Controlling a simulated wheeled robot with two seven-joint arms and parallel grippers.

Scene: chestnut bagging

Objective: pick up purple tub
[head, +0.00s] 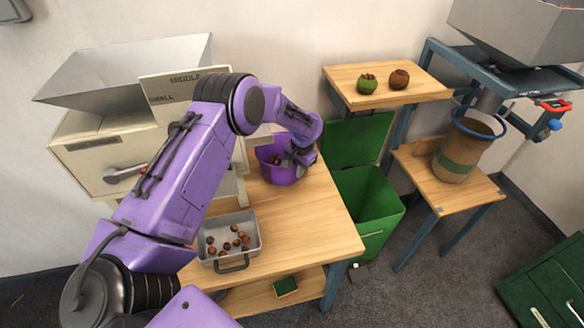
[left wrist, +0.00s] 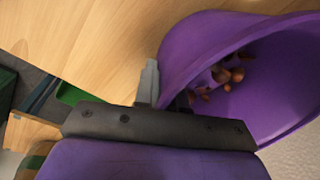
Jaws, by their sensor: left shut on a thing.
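The purple tub (head: 279,171) is on the wooden table, beside the grey-white sorting machine in the head view. In the left wrist view the tub (left wrist: 201,50) fills the right side, with several brown chestnuts (left wrist: 218,76) inside. My left gripper (head: 297,158) is at the tub's right side and shut on its wall. In the left wrist view one grey finger (left wrist: 149,84) shows outside the tub wall; the other is mostly hidden. I cannot tell whether the tub's base touches the table. My right gripper is not in view.
A grey metal tray (head: 258,221) with several chestnuts is at the table's front. A green bin (head: 378,212) with an open lid stands right of the table. A sack (head: 461,148) sits on a wooden stand further right.

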